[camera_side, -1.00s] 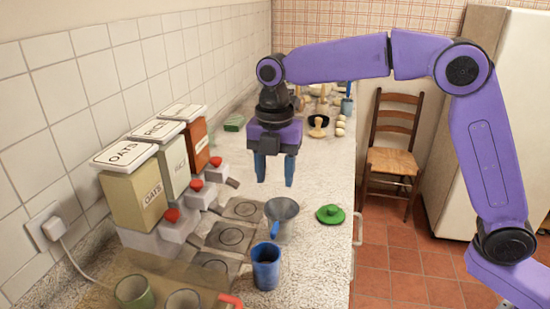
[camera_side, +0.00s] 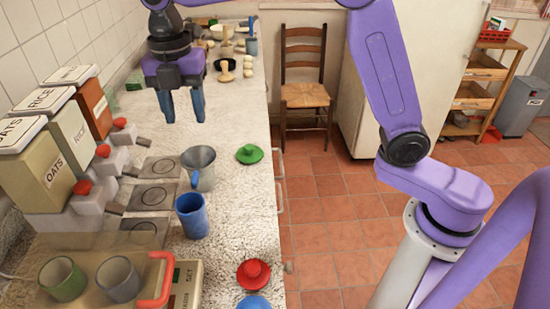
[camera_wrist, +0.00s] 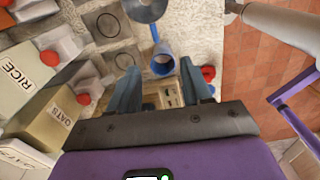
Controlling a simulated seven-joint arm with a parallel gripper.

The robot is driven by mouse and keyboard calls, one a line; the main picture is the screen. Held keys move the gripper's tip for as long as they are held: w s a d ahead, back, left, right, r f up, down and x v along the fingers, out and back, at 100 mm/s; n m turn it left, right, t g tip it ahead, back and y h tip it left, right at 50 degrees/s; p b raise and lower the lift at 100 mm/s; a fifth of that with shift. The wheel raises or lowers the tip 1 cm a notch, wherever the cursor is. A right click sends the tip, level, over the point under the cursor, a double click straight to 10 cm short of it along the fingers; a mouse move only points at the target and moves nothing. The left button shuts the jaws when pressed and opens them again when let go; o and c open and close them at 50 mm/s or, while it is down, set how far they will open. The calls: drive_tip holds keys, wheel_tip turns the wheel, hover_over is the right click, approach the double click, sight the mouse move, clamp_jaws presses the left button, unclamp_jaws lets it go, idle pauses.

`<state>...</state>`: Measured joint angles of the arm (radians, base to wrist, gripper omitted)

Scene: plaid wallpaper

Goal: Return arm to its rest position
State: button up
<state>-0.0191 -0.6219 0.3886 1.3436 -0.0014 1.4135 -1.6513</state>
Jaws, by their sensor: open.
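My gripper (camera_side: 183,107) hangs above the counter with its two blue fingers pointing down. The fingers are apart and nothing is between them. It also shows in the wrist view (camera_wrist: 160,85), with the fingers spread over the counter. In the side view my purple arm reaches across from the right, and its upper part is cut off by the top edge. The gripper is behind the grey funnel-like cup (camera_side: 199,168) and touches nothing that I can see.
Oats and rice dispensers (camera_side: 45,165) line the wall at left. A blue cup (camera_side: 192,216), green lid (camera_side: 249,154), red lid (camera_side: 253,274) and a tray (camera_side: 152,262) with cups are on the counter (camera_side: 235,200). A chair (camera_side: 304,85) stands beyond the counter's right edge.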

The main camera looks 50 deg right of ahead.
drive_tip(key=s+d+f+m, duration=0.3)
drive_tip(key=s+d, duration=0.3)
drive_tip(key=s, duration=0.3)
drive_tip(key=s+d+f+m, duration=0.3)
drive_tip(key=s+d+m, duration=0.3)
drive_tip(key=s, duration=0.4)
drive_tip(key=s+d+f+m, duration=0.3)
drive_tip(key=s+d, duration=0.4)
drive_tip(key=s, duration=0.3)
drive_tip(key=shift+s+f+m, duration=0.15)
drive_tip(key=shift+s+m, duration=0.1)
drive_tip(key=shift+m, duration=0.55)
